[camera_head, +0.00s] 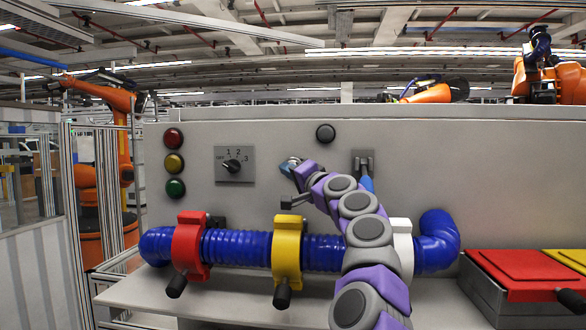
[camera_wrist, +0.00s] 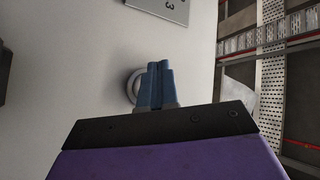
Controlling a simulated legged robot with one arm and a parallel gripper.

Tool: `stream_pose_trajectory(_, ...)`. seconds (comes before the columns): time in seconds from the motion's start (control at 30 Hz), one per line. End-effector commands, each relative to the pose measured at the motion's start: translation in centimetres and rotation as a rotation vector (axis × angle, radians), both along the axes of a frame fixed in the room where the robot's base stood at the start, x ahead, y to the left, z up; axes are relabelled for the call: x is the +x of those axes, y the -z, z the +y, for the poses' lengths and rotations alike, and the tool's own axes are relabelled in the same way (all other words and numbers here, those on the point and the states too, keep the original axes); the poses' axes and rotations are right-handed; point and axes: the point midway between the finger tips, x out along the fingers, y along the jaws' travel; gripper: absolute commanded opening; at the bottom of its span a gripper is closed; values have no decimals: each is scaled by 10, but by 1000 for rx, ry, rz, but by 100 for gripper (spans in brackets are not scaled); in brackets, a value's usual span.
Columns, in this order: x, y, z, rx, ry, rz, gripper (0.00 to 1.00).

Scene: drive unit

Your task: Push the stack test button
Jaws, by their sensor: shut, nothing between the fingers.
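On the grey panel, a round pale ring (camera_wrist: 132,86) shows in the wrist view, partly hidden behind my gripper (camera_wrist: 157,68). It looks like a button rim; its centre is covered and no label is readable. My gripper's blue fingers are together and empty, with their tips over the ring. I cannot tell whether they touch it. In the head view, my gripper (camera_head: 286,167) is at the panel, right of the rotary dial (camera_head: 233,164). A round dark button (camera_head: 325,134) sits higher and to the right, clear of the gripper.
Red (camera_head: 173,138), yellow (camera_head: 173,163) and green (camera_head: 175,188) lamps line the panel's left. A lever switch (camera_head: 363,160) is behind my arm. Below, a blue hose (camera_head: 240,248) carries red (camera_head: 188,245), yellow (camera_head: 287,243) and white clamps. Red-lidded box (camera_head: 525,270) stands at right.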

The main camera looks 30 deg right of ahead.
Motion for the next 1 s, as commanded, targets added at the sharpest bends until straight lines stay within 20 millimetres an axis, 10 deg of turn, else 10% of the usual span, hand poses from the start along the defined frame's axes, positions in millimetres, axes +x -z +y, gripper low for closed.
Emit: stream_pose_trajectory(1.0, 2, 2, -8, 2, 2, 0, 0)
